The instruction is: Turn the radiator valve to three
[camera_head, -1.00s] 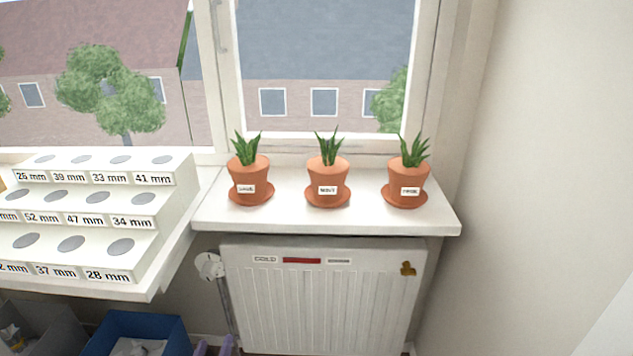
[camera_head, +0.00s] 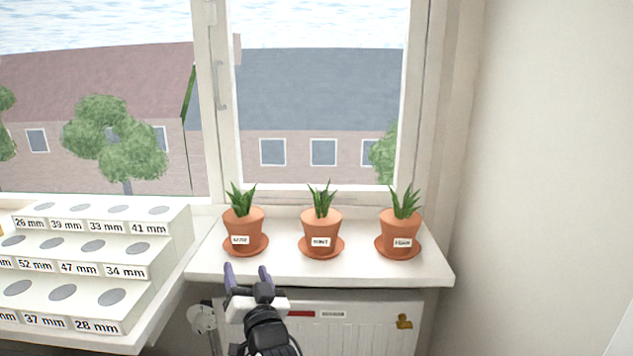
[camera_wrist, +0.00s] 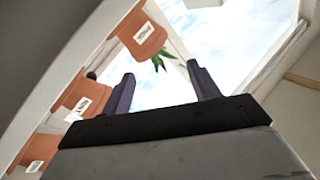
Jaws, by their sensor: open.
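The radiator valve (camera_head: 201,319) is a round white knob at the upper left of the radiator, below the window sill. Its markings are too small to read. The white ribbed radiator (camera_head: 370,335) stands under the sill and is partly hidden by my arm. My gripper (camera_head: 248,274) is open and empty, in front of the sill, above and to the right of the valve and apart from it. In the wrist view its two dark fingers (camera_wrist: 163,90) stand apart with nothing between them. The valve does not show in the wrist view.
Three potted plants stand on the white sill (camera_head: 345,268): left pot (camera_head: 243,225), middle pot (camera_head: 320,226), right pot (camera_head: 399,228). A stepped white rack (camera_head: 135,275) with millimetre labels stands at left. The right wall (camera_head: 550,200) is bare.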

